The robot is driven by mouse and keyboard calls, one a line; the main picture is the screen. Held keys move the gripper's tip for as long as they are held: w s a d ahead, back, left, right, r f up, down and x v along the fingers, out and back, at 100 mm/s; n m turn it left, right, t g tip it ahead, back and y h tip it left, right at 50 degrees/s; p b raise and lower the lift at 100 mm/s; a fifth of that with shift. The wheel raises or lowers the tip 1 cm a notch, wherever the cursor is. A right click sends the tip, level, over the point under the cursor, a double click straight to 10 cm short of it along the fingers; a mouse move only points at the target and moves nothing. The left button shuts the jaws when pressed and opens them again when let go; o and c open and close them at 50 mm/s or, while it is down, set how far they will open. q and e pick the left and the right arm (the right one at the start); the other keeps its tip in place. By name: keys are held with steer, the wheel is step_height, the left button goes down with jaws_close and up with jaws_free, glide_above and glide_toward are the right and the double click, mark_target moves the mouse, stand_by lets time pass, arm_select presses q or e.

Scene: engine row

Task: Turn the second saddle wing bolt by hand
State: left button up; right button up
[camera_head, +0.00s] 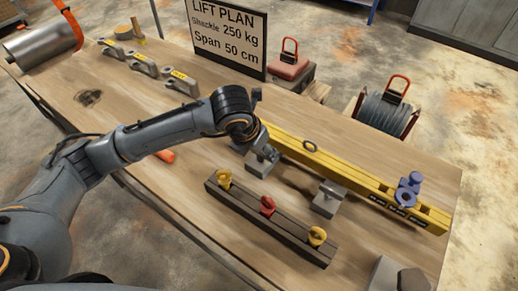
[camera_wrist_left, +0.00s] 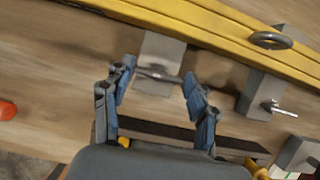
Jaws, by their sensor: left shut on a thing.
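A yellow beam (camera_head: 355,177) lies across the table with grey saddle blocks along its near side. My left gripper (camera_wrist_left: 160,78) is shut on the wing bolt (camera_wrist_left: 157,73) of one saddle (camera_wrist_left: 160,48), a finger at each end. In the head view the left gripper (camera_head: 247,141) is at the beam's left end, its fingers largely hidden by my wrist. Another saddle (camera_wrist_left: 254,92) with a shiny bolt (camera_wrist_left: 281,109) is to the right in the wrist view. A saddle (camera_head: 327,202) stands farther right in the head view. My right gripper is not in view.
A dark rail (camera_head: 283,225) with yellow and red eye pieces lies in front of the beam. A purple shackle (camera_head: 408,190) is at the beam's right end. A lift-plan sign (camera_head: 228,35) and a cable reel (camera_head: 384,112) stand behind. Bare table lies left of the rail.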

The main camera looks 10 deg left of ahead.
arm_select(q)
steer(key=shift+f, duration=0.1)
steer(key=o, duration=0.9)
steer(key=shift+c, duration=0.2)
steer(key=v, duration=1.2)
